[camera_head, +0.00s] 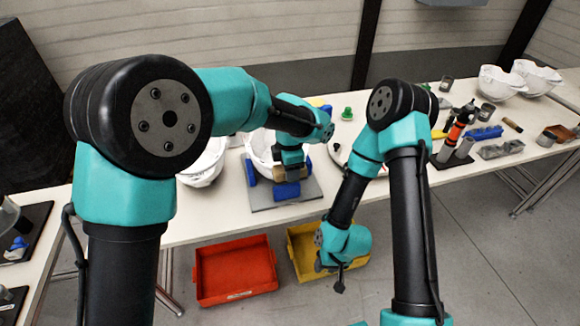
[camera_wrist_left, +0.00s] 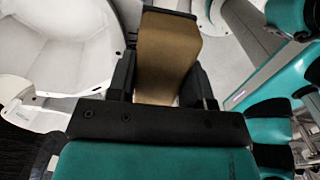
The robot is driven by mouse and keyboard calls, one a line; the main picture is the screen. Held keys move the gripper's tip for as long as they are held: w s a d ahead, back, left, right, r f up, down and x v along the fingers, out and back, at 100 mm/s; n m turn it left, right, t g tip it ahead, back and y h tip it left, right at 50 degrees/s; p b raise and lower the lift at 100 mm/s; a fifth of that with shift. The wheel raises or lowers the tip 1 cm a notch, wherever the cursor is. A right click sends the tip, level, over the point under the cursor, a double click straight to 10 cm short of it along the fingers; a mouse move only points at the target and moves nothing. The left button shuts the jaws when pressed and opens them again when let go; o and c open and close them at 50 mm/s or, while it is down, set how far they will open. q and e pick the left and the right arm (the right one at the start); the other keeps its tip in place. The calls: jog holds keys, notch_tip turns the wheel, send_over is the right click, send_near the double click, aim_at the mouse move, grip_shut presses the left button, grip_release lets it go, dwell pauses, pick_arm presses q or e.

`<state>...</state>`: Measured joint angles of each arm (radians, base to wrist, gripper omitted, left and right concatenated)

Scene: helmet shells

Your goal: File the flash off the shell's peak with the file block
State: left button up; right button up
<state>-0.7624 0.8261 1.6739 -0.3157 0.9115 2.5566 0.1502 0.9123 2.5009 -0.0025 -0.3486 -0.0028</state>
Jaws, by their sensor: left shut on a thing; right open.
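The white helmet shell (camera_head: 258,150) sits on a grey base plate (camera_head: 262,203) with blue blocks (camera_head: 287,190) at its edge, partly hidden behind my left arm. My left gripper (camera_head: 292,172) is down over the front right of the shell. In the left wrist view, its fingers (camera_wrist_left: 162,88) are shut on a tan block, which I take as the file block (camera_wrist_left: 166,55). A white shell (camera_wrist_left: 65,45) fills the left of that view. The shell's peak and any contact with the block cannot be made out. My right gripper (camera_head: 338,280) is open and empty, low in front of the table.
Another white shell (camera_head: 206,162) stands left of the plate. A red bin (camera_head: 235,270) and a yellow bin (camera_head: 303,268) are below the table's front edge. Bottles, a blue block (camera_head: 485,132) and more shells (camera_head: 502,82) stand on the right part of the table.

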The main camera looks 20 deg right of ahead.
pick_arm(q)
jog(key=shift+f, duration=0.4)
jog(key=shift+d+r, duration=0.1)
jog(key=shift+d, duration=0.9)
jog(key=shift+a, duration=2)
jog(key=shift+d, duration=2)
